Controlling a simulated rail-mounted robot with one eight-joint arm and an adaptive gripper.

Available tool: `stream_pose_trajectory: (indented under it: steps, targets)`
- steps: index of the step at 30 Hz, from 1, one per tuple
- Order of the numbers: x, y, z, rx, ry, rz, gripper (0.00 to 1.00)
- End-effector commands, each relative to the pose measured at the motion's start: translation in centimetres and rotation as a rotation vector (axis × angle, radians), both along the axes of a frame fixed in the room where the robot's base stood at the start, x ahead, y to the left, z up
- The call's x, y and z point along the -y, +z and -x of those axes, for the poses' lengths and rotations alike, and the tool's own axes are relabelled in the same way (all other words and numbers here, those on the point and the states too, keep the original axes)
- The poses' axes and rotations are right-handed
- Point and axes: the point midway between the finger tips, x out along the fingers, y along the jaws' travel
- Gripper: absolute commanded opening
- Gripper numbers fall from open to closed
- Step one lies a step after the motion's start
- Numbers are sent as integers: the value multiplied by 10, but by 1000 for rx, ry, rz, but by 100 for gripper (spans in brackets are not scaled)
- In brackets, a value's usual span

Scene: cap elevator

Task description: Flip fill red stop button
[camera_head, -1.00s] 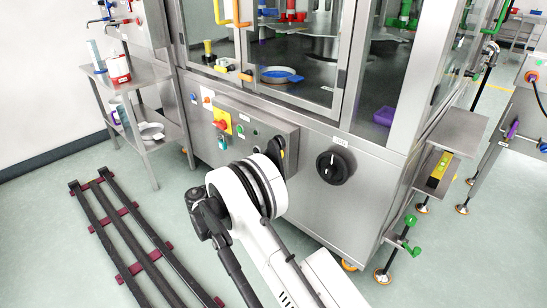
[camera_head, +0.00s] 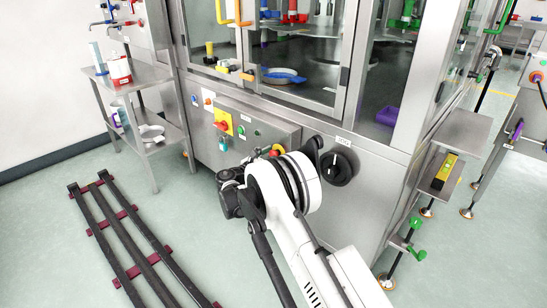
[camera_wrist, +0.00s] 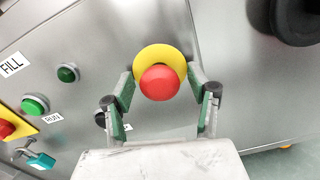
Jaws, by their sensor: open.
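A red stop button (camera_wrist: 160,82) with a yellow collar stands on the steel panel in the wrist view. My gripper (camera_wrist: 160,98) is open, with one green-and-grey finger on each side of the button's lower part. I cannot tell whether the fingers touch it. A FILL label (camera_wrist: 12,65) is at the left of the wrist view, beside a green button (camera_wrist: 67,73). In the head view, a red and yellow button (camera_head: 277,150) shows just above my arm, partly covered. My fingers are hidden there.
A red switch on a yellow plate (camera_head: 222,122) and a teal padlock (camera_head: 222,144) are left on the panel. A black rotary knob (camera_head: 337,168) is right of my arm. A steel side table (camera_head: 150,130) and black floor rails (camera_head: 135,240) stand left.

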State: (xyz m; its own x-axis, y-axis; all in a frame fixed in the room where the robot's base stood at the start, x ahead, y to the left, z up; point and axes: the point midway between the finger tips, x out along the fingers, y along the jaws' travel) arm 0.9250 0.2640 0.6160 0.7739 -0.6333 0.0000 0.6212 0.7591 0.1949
Motion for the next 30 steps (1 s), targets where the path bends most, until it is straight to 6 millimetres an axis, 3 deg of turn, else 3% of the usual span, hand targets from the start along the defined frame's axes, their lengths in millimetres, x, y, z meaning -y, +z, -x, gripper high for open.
stream_pose_trajectory:
  steps: [4,16,30]
  targets:
    - [0,0,0,0,0,0,54]
    - [0,0,0,0,0,0,1]
    - [-11,0,13,0,0,0,0]
